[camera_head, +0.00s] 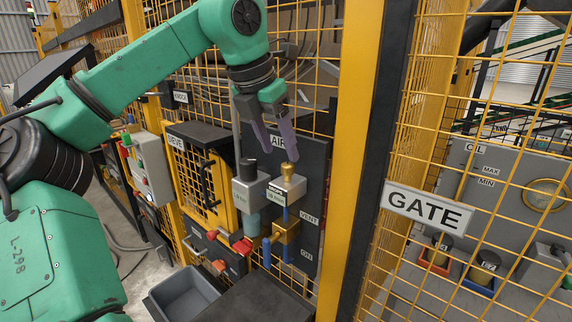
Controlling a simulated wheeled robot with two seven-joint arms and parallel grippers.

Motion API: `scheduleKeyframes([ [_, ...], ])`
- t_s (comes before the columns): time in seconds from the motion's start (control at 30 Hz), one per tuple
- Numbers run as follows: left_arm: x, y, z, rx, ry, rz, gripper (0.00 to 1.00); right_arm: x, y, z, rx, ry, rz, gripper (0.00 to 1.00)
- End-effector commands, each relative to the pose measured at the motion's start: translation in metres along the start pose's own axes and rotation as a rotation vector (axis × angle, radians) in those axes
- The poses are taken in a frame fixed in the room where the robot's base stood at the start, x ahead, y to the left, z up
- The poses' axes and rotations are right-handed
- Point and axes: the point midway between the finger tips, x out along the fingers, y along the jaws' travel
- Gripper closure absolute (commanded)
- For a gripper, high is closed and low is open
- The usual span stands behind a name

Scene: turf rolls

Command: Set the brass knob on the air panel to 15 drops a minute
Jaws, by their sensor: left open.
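The brass knob (289,171) sits on top of a small grey block with a label on the air panel. The dark air panel (314,180) carries the words AIR, VENT and ON. The label's writing under the knob is too small to read. My left gripper (280,154) points down just above the knob, its two purple fingers apart and empty. One finger reaches close to the knob's top; I cannot tell if they touch. My right gripper is not in view.
Next to the knob stands a grey filter unit (250,190) with a black top. Below are a brass valve block (286,232), blue pipes and red handles. A yellow post (356,150) and the GATE sign (428,208) stand to the right. A grey bin (183,296) sits low.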

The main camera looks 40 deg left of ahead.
Motion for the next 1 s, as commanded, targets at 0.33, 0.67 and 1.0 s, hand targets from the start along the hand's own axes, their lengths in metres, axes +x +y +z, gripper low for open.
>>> scheduleKeyframes([
  [0.33,0.053,0.000,0.000,-0.001,0.001,0.000,0.36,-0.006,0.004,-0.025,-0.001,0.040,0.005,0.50],
  [0.67,0.054,0.001,0.000,-0.002,0.001,0.001,0.82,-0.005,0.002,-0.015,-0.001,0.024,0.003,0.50],
  [1.0,0.053,0.001,0.000,0.008,0.000,-0.003,1.00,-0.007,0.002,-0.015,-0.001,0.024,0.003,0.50],
])
